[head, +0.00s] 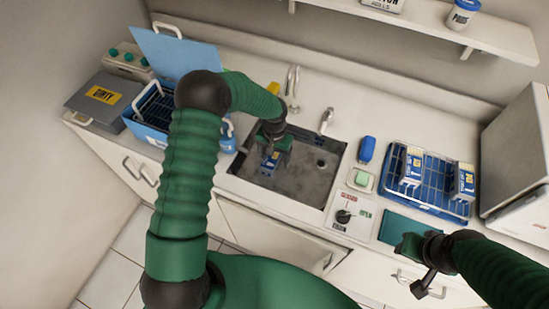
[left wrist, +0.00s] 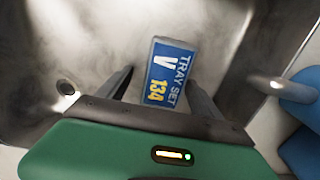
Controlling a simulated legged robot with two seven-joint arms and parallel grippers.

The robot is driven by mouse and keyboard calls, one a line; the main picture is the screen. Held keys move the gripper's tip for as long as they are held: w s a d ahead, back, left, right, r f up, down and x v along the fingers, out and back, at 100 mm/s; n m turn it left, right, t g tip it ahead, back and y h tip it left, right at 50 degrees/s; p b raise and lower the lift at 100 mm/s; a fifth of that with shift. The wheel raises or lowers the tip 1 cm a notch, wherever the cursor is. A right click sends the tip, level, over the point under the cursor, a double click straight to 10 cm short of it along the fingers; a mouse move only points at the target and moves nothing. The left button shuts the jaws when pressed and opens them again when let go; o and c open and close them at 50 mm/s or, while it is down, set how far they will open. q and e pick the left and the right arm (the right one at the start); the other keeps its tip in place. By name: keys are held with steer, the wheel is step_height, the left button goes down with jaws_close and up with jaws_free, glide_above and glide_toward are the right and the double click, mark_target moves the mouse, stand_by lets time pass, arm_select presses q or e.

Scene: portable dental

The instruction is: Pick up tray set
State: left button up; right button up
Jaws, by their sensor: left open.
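A tray set (head: 270,161) with a blue label stands in the sink basin. In the left wrist view the tray set (left wrist: 170,72) reads "TRAY SET V 134". My left gripper (head: 272,148) reaches down into the sink. Its jaws are open, with one finger on each side of the tray set; whether they touch it I cannot tell. My right gripper (head: 412,246) is over the teal mat at the lower right, and its jaws are not clear. Two similar boxes (head: 412,167) stand on the blue rack.
The sink (head: 315,190) has walls around my gripper and a faucet (head: 292,85) behind. A blue rack (head: 435,205) is on the right, near a soap dish (head: 361,181) and a dial panel (head: 346,216). A blue bin (head: 150,135) and a grey "DIRTY" box (head: 103,98) are left.

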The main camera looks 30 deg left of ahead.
arm_select(q)
steer(key=shift+w+a+f, duration=0.15)
steer(key=shift+a+f, duration=0.05)
steer(key=shift+a, duration=0.25)
steer(key=shift+c, duration=0.9)
steer(key=shift+d+r, duration=0.1)
steer(key=shift+d, duration=0.25)
steer(key=c, duration=1.2)
steer(key=shift+c, duration=1.2)
steer(key=shift+a, duration=0.15)
jaws_close()
steer(key=shift+a, duration=0.1)
